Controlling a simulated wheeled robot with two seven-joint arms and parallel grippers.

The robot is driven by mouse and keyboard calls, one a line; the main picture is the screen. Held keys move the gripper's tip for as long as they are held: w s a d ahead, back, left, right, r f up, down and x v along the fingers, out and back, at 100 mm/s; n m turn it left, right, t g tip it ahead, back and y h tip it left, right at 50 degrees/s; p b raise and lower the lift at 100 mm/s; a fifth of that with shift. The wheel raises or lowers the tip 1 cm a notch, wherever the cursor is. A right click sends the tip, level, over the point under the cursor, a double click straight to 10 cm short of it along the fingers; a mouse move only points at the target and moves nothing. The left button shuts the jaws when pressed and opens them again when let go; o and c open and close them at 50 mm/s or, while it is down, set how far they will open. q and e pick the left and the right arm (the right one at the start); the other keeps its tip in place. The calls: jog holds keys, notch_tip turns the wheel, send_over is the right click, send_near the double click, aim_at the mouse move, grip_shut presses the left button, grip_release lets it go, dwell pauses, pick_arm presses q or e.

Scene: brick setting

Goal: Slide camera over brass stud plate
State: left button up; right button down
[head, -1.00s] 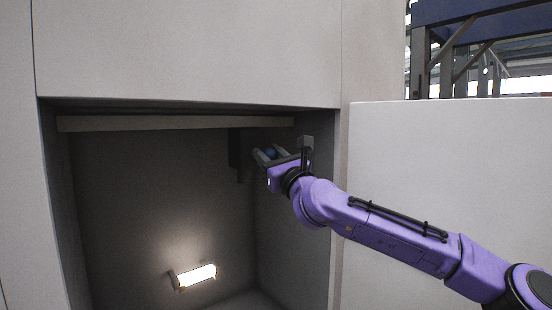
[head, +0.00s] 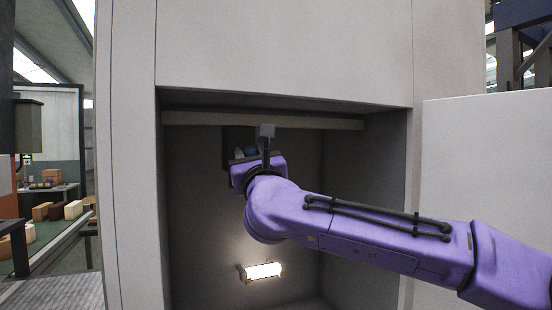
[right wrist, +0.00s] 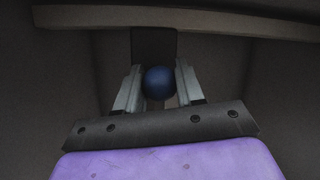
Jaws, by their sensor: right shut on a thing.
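The camera is a dark flat piece (head: 232,134) with a dark blue ball (head: 251,150) on its near side. In the right wrist view the ball (right wrist: 158,82) sits between the two grey fingers, and the dark piece (right wrist: 153,45) rises behind it. My right gripper (head: 246,154) is shut on the camera and holds it inside the recess, high up under the top beam. I cannot make out the brass stud plate; the camera and gripper may hide it. Whether the camera touches the back wall cannot be told. My left gripper is not in view.
The pale cabinet's recess has a light beam (head: 300,122) across its top and a lit lamp (head: 262,270) low on the back wall. Its right side wall (head: 366,200) stands beside my arm. A pale panel (head: 488,170) is at the right.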

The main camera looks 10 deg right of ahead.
jog(key=shift+a, duration=0.4)
jog(key=shift+s, duration=0.1)
jog(key=c, duration=0.9)
grip_release()
jog(key=shift+o, duration=0.8)
jog(key=shift+a, duration=0.25)
jog(key=shift+d, duration=0.1)
jog(key=b+v, duration=0.5)
jog(key=v, duration=0.5)
jog(key=shift+s, duration=0.25)
jog(key=shift+f, duration=0.1)
